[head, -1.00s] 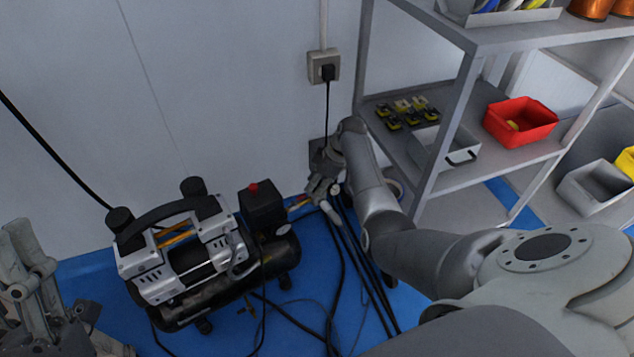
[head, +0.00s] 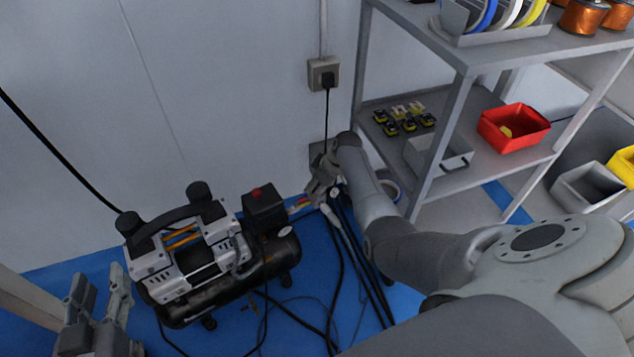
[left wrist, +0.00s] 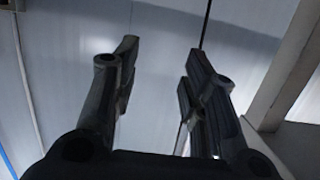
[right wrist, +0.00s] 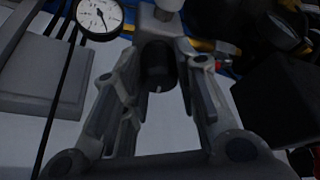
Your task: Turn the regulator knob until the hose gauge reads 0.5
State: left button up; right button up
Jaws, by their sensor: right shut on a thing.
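The black regulator knob (right wrist: 158,66) sits between the fingers of my right gripper (right wrist: 163,58) in the right wrist view. The gripper is shut on it. In the head view my right gripper (head: 324,190) is beside the compressor's outlet, and the knob is hidden there. The white round hose gauge (right wrist: 99,16) is at the top left of the right wrist view. Its needle shows, but the numbers are too small to read. My left gripper (head: 99,290) is open and empty at the lower left, with fingers apart in the left wrist view (left wrist: 158,80).
The compressor (head: 205,255) stands on the blue floor, left of my right gripper. Black hoses and cables (head: 345,270) run across the floor. A grey shelf (head: 450,140) with a red bin (head: 513,128) stands at the right. A wall socket (head: 323,73) is above.

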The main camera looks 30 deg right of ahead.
jog(key=shift+r+m+h+p, duration=0.1)
jog(key=shift+m+h+p, duration=0.2)
jog(key=shift+m+p, duration=0.75)
jog(key=shift+m+t+h+p, duration=0.3)
jog(key=shift+m+h+p, duration=0.1)
jog(key=shift+m+p, duration=0.7)
pick_arm(q)
jog(key=s+a+f+g+y+p, duration=0.1)
jog(key=s+a+f+g, duration=0.2)
jog(key=s+f+g, duration=0.2)
jog(key=s+a+f+g+y, duration=0.2)
jog(key=s+f+g, duration=0.3)
jog(key=s, duration=0.6)
jog(key=shift+s+a+f+n+g+p, duration=0.15)
jog(key=shift+a+f+n+g+p, duration=0.2)
jog(key=shift+a+g, duration=0.4)
pick_arm(e)
jog(key=shift+m+h, duration=0.6)
jog(key=shift+m, duration=0.85)
pick_arm(q)
jog(key=shift+d, duration=0.15)
jog(key=shift+f, duration=0.1)
pick_arm(e)
jog(key=shift+m, duration=0.3)
pick_arm(q)
jog(key=shift+f+g, duration=0.25)
jog(key=shift+f, duration=0.3)
